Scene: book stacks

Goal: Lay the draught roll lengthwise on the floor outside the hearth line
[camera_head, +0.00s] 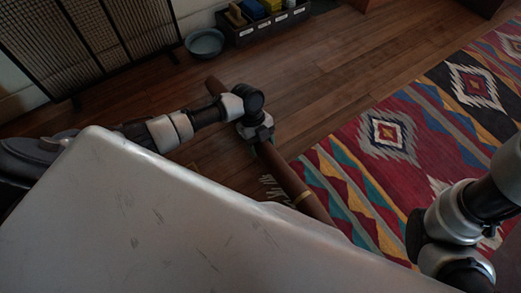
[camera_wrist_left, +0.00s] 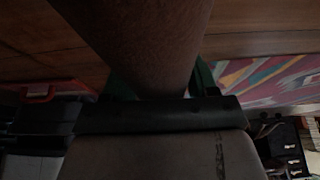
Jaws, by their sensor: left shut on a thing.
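The draught roll (camera_head: 292,186) is a long brown tube with a thin yellowish band. It runs diagonally from upper left to lower right in the head view, its lower end cut off by my white body. My left gripper (camera_head: 258,136) is shut around it near the middle of the visible length. In the left wrist view the brown roll (camera_wrist_left: 150,45) sits between the green-edged fingers (camera_wrist_left: 160,88). I cannot tell whether the roll touches the floor (camera_head: 310,75). No clear hearth line is visible. My right arm's end (camera_head: 440,235) is at the right, its fingers not clear.
A patterned rug (camera_head: 390,140) covers the floor to the right of the roll. A black mesh screen (camera_head: 95,40) stands at upper left. A blue-grey bowl (camera_head: 205,43) and a dark crate (camera_head: 268,30) of small items stand at the back. Bare boards lie between.

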